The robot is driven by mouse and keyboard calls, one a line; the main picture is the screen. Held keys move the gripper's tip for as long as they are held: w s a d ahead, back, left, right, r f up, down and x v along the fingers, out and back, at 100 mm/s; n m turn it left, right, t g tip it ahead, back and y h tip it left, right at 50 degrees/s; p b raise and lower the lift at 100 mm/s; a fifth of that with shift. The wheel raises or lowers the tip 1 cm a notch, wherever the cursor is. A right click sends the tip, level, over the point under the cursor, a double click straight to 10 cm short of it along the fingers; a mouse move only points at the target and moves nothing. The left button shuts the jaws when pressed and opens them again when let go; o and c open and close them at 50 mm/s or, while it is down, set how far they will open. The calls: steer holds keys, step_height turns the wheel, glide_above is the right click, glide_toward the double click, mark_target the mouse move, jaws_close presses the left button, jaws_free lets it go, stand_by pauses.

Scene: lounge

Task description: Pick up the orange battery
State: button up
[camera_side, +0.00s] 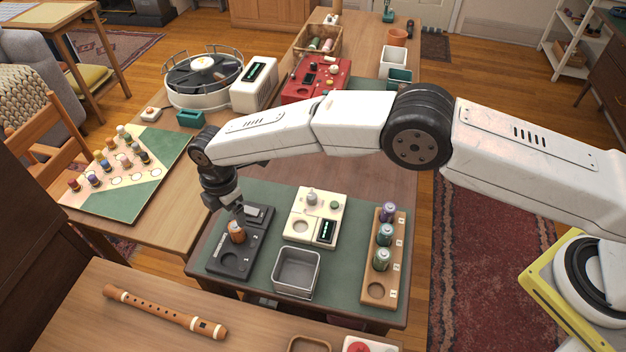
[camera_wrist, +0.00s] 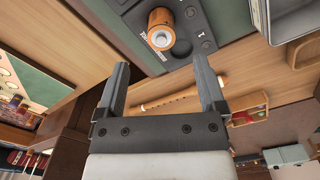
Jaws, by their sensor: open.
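The orange battery (camera_side: 238,231) stands upright in a round well of a dark grey holder (camera_side: 228,262) on the green mat. In the wrist view the orange battery (camera_wrist: 161,27) shows at the top, beyond and roughly between the fingertips. My gripper (camera_side: 239,213) is close above the battery in the side view, and its fingers partly overlap the battery's top. In the wrist view my gripper (camera_wrist: 158,70) has its two fingers wide apart with nothing between them. Whether a finger touches the battery cannot be told.
A metal tin (camera_side: 297,272) and a cream device (camera_side: 314,217) stand right of the holder. A wooden rack (camera_side: 377,290) holds several batteries, with its front well empty. A wooden flute (camera_side: 165,313) lies on the nearer table. A board with several small pieces (camera_side: 150,185) lies left.

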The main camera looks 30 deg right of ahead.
mark_target(235, 226)
steer(key=shift+f, duration=0.8)
steer(key=shift+s+f, duration=0.1)
steer(key=shift+f, duration=2.45)
jaws_close()
steer(key=shift+r, duration=0.2)
